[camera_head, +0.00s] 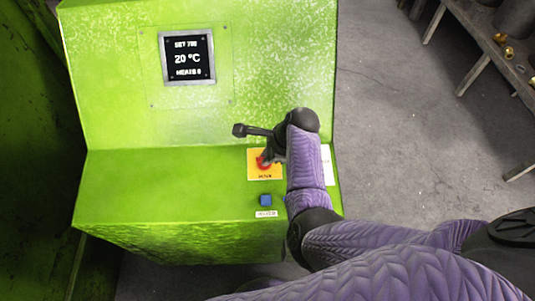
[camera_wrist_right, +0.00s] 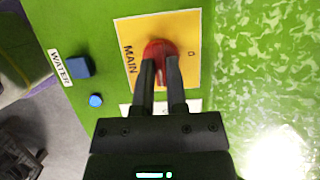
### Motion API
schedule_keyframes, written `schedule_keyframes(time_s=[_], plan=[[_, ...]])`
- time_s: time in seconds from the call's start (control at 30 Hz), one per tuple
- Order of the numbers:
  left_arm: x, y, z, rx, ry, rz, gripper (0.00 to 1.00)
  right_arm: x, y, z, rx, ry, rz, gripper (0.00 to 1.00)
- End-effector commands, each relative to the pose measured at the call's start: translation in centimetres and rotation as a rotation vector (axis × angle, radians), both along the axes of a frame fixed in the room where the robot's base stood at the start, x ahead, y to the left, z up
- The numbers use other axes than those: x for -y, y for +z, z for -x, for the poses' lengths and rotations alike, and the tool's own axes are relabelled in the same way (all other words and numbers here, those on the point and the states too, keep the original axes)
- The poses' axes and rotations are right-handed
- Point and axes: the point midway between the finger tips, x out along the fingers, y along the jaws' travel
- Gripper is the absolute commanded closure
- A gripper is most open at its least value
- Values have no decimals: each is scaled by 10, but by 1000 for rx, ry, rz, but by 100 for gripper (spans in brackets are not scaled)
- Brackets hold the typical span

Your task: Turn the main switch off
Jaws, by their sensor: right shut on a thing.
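The main switch (camera_wrist_right: 157,50) is a red rotary knob on a yellow plate (camera_wrist_right: 190,24) marked "MAIN". In the head view the red knob (camera_head: 262,162) shows on the sloped green console, partly covered by my right gripper. My right gripper (camera_wrist_right: 161,68) is shut on the red knob, with one black finger on each side of it. In the head view my right gripper (camera_head: 266,157) comes down onto the knob from the right. My left gripper is not in view.
The green console (camera_head: 165,185) carries a blue button (camera_head: 265,199) with a "WATER" label below the switch. A display (camera_head: 187,57) reads "20 °C". A bench (camera_head: 480,45) with brass-coloured parts stands at the upper right. Grey floor lies clear between.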

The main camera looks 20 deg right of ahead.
Motion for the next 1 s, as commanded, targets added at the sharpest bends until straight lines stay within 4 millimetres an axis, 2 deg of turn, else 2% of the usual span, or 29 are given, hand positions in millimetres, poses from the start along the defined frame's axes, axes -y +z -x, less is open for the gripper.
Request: schedule_keyframes(time_s=[0.37,0.7,1.0], plan=[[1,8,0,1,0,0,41,0,2,-1,-6,98,15,100],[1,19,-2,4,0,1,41,1,1,-3,-21,388,59,100],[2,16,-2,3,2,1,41,0,0,-5,-32,670,103,100]])
